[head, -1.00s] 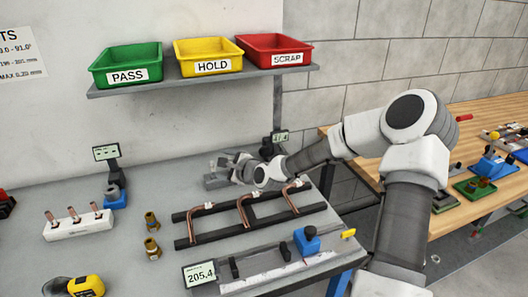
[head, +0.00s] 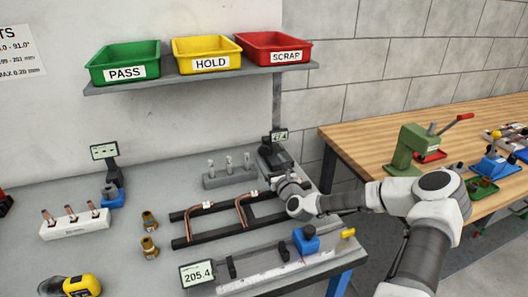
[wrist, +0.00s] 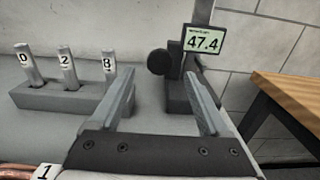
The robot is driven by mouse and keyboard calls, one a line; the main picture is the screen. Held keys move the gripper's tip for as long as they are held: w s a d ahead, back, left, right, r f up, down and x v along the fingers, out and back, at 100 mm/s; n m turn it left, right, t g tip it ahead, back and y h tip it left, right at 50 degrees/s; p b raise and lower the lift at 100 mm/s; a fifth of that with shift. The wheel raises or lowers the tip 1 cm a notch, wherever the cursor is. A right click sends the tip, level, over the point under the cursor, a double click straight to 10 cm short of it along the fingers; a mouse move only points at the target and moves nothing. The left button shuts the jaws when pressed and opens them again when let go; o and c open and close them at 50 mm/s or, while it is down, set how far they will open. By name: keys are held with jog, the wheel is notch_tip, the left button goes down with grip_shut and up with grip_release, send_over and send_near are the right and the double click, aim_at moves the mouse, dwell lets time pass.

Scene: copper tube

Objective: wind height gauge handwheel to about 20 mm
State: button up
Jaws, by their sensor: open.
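The height gauge (head: 272,150) stands at the right back of the grey bench, dark, with a small display on top. In the wrist view its display (wrist: 203,41) reads 47.4. A round black handwheel (wrist: 159,62) shows on the left side of its column. My gripper (wrist: 161,80) is open and empty, its two fingers pointing toward the gauge. The handwheel appears between and beyond the fingertips, apparently not touched. In the head view my gripper (head: 277,172) is in front of the gauge and hides part of its base.
A grey block with numbered pins (head: 230,177) stands left of the gauge. Bent copper tubes lie on a black rack (head: 215,238) in front. A shelf (head: 200,83) with three bins hangs above. A wooden table (head: 375,146) is at the right.

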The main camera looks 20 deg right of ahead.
aim_at(265, 152)
jog(key=shift+w+r, duration=0.15)
jog(key=shift+w, duration=3.45)
grip_shut()
